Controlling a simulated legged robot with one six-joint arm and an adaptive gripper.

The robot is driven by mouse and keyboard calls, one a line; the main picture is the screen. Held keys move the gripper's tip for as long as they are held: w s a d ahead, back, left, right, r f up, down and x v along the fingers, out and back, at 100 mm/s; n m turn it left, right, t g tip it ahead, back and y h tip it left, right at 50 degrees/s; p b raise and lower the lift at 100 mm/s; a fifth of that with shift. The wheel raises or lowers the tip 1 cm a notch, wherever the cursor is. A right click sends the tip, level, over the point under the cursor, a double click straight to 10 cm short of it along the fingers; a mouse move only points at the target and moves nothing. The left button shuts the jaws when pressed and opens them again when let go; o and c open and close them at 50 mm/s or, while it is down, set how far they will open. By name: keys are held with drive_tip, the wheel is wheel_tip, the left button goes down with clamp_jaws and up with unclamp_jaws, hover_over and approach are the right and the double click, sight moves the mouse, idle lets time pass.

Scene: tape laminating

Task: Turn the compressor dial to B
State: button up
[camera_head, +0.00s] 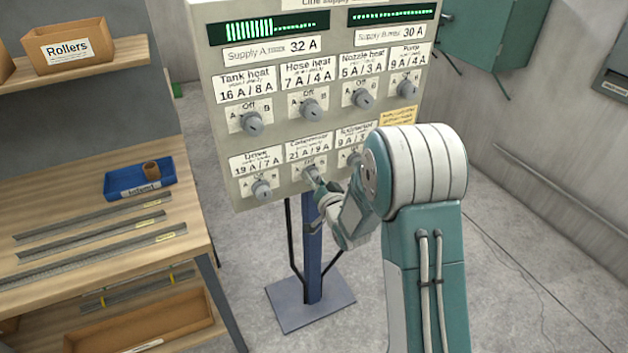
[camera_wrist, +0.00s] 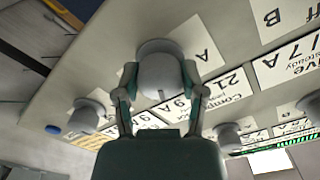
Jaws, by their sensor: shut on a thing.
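The compressor dial (camera_head: 310,171) is a grey knob in the lower middle of the supply panel (camera_head: 222,143). Its label (camera_head: 308,152) reads 21 A / 9 A and sits just above it. My gripper (camera_head: 317,181) reaches up to the dial from the lower right. In the wrist view the dial (camera_wrist: 160,72) is between my two fingers, which are closed on its sides. My gripper and wrist partly cover the B side of this dial. Its exact pointer setting is too small to tell.
The drive dial (camera_head: 261,189) is left of it and the extractor dial (camera_head: 354,158) right, close to my wrist. More dials, such as tank heat (camera_head: 251,123), are above. A workbench (camera_head: 95,205) with a blue tray (camera_head: 128,186) stands left.

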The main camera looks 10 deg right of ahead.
drive_tip(key=shift+d+m, duration=0.1)
drive_tip(key=shift+m, duration=1.5)
drive_tip(key=o, duration=1.2)
drive_tip(key=shift+w, duration=0.15)
drive_tip(key=shift+c, duration=0.2)
drive_tip(key=v, duration=1.2)
drive_tip(key=shift+f, duration=0.1)
